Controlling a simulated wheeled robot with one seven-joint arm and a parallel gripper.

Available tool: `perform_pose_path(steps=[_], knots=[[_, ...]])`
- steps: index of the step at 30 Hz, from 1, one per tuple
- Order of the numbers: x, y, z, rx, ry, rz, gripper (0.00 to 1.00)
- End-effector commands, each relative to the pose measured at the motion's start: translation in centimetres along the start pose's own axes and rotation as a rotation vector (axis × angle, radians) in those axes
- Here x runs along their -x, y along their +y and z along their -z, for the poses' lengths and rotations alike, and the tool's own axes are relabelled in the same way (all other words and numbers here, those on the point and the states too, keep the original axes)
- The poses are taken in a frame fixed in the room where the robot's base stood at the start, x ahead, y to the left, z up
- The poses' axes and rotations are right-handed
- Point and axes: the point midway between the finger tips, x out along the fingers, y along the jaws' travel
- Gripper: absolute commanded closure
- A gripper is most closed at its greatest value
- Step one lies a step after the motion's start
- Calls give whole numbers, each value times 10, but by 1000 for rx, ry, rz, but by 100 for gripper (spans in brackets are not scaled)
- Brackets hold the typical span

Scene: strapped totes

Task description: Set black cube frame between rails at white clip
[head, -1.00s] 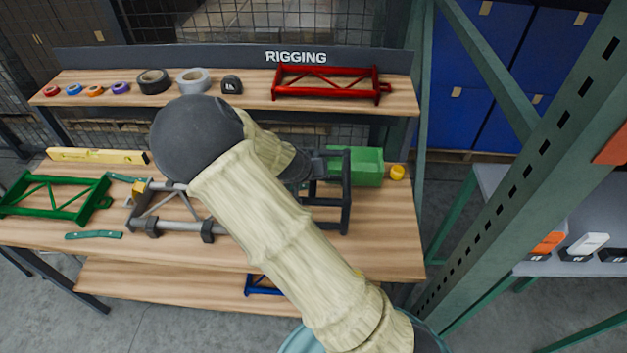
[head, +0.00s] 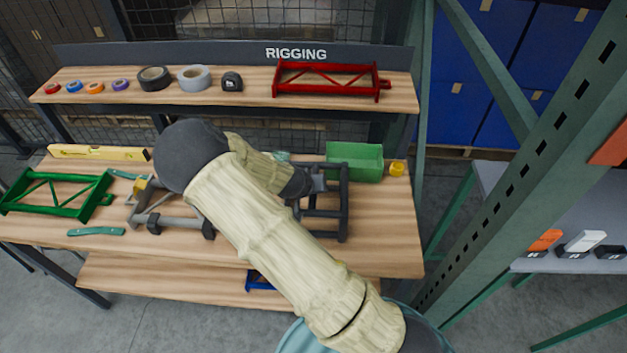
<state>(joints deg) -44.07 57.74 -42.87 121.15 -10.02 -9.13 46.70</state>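The black cube frame (head: 344,204) is at the right part of the rigging table's main top, in front of the green bin. My gripper (head: 318,178) is at the frame's upper left side and appears shut on it; the fingertips are small and partly hidden by my arm. I cannot tell whether the frame touches the tabletop. The white clip (head: 586,242) is on the grey shelf (head: 590,265) at the far right, on a dark block with a label. I cannot make out the rails there.
An orange clip (head: 546,240) sits left of the white one. A green upright post (head: 510,170) stands between table and shelf. A green bin (head: 355,162), yellow tape roll (head: 397,169), grey frame (head: 178,222) and green frame (head: 55,195) are on the table (head: 385,245).

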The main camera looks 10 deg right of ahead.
Motion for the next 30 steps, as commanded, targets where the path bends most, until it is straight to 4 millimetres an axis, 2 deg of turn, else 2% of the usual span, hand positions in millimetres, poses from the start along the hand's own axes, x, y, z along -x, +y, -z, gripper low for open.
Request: perform_pose_path(steps=[12, 13, 16, 26, 30], knots=[[-5, -1, -2, -3, 3, 1, 100], [-6, -2, -4, -2, 0, 0, 78], [-5, -2, -4, -1, 0, 0, 58], [-4, -1, -3, -1, 0, 0, 58], [3, -2, -3, -2, 1, 1, 58]])
